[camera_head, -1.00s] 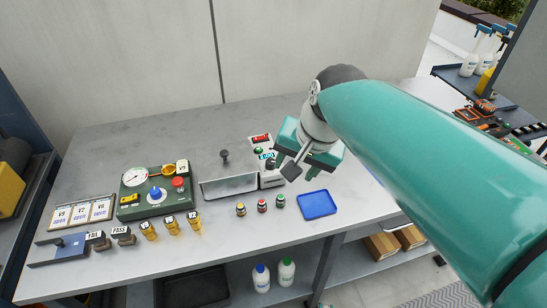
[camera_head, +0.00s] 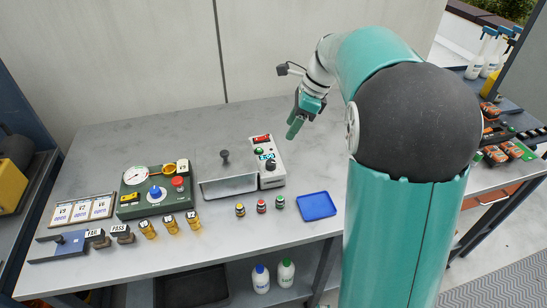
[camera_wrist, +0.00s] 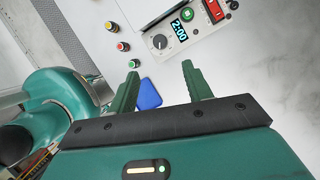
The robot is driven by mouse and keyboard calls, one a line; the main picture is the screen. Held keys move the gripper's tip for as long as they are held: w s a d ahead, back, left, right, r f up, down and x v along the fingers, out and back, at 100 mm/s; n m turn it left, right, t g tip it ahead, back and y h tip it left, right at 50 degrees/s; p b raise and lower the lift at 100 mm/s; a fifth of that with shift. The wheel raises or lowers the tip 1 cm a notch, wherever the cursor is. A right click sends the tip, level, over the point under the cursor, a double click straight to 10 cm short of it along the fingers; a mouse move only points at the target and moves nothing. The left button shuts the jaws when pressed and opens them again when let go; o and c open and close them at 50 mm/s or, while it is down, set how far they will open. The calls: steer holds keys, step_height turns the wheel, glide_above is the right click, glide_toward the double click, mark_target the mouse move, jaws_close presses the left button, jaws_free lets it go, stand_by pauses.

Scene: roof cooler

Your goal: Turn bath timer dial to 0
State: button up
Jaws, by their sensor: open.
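The bath timer dial (camera_head: 270,166) is a round grey and black knob on the front of a white control box (camera_head: 273,179). In the wrist view the dial (camera_wrist: 160,41) sits beside a lit display (camera_wrist: 180,29) reading 2:00. A green button (camera_wrist: 187,14) and a red switch (camera_wrist: 214,9) are further along the box. My gripper (camera_head: 299,117) is open and empty, above the bench to the right of the box. In the wrist view its two fingers (camera_wrist: 160,71) are spread apart, with the dial ahead between them. Nothing touches the dial.
A metal bath (camera_head: 229,187) with a lid knob adjoins the box on the left. Several small vials (camera_head: 262,206) and a blue tray (camera_head: 318,205) lie in front. A green gauge unit (camera_head: 144,204) stands further left. The bench behind the box is clear.

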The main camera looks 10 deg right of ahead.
mark_target(271, 162)
steer(key=x, duration=1.4)
steer(key=c, duration=1)
steer(key=shift+r, duration=0.1)
